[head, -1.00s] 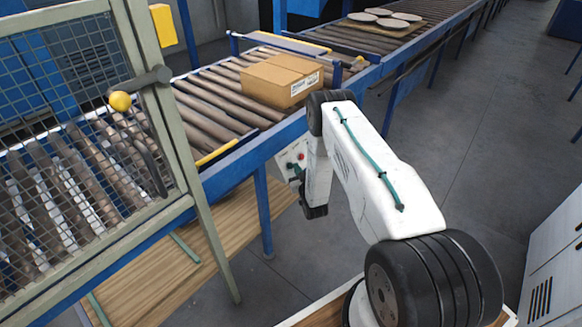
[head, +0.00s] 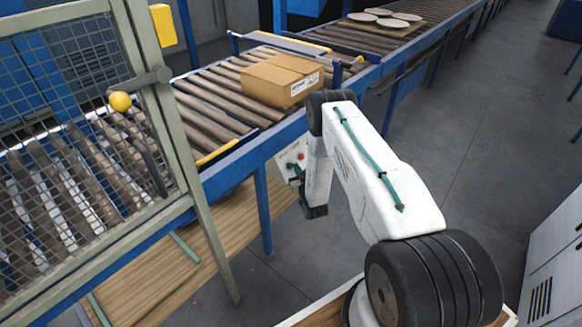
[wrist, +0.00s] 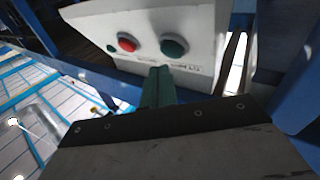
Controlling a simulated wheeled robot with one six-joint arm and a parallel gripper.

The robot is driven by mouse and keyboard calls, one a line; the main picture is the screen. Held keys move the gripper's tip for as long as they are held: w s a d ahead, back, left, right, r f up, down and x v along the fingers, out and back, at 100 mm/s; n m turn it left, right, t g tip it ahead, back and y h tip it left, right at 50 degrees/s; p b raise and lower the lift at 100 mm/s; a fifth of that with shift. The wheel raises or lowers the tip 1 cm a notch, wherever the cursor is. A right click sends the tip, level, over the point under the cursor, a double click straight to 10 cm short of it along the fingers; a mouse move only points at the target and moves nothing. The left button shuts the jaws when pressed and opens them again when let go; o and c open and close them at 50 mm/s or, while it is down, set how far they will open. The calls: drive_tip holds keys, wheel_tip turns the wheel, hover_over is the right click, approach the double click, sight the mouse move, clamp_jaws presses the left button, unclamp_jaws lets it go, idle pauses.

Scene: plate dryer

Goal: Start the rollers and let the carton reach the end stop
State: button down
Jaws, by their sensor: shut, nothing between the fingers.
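The brown carton (head: 281,79) sits on the roller conveyor (head: 207,105). A control box (head: 285,161) hangs at the conveyor's front side. In the wrist view its panel (wrist: 203,19) carries a red button (wrist: 127,42) and a dark green button (wrist: 173,46). I cannot tell which part is the end stop.
A mesh guard door (head: 70,120) with a yellow knob (head: 120,101) stands at left. Several pale plates (head: 379,16) lie on a board at the far end. Blue rails (head: 250,142) edge the rollers.

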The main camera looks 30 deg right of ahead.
drive_tip(key=shift+w, duration=0.1)
idle(0.3)
drive_tip(key=shift+w+a+f, duration=0.1)
drive_tip(key=shift+w+f, duration=0.1)
drive_tip(key=shift+w, duration=0.05)
